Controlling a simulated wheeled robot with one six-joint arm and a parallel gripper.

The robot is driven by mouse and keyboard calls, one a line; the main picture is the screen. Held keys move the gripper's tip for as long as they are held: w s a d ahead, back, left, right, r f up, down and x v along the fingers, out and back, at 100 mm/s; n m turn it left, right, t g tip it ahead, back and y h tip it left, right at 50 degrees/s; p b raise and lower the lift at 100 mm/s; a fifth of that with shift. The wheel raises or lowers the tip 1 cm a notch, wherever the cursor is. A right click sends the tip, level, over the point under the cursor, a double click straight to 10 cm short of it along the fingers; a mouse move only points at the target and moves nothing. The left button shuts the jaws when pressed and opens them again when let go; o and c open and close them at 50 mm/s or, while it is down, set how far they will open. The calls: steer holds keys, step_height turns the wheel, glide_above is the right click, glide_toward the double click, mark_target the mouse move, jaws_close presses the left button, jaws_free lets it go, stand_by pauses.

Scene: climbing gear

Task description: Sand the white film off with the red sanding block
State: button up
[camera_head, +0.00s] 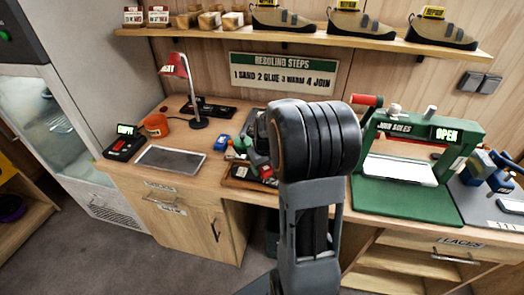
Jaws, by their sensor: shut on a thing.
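My own arm stands upright in the middle of the picture, and its dark upper link covers much of the workbench (172,110) behind it. A cluster of small dark, green, red and blue items is partly visible just left of the arm, over a dark-edged board (238,182). I cannot tell whether a red patch there is the sanding block. The white film cannot be made out.
A green press (395,190) marked OPEN stands right of my arm. A red lamp (175,66), an orange pot (156,125) and a grey plate (170,160) are on the left. Shoes (345,25) line the shelf above. Blue tools (482,165) sit far right.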

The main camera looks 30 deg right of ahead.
steer(key=shift+r+p, duration=1.9)
steer(key=shift+r, duration=1)
steer(key=shift+f, duration=0.1)
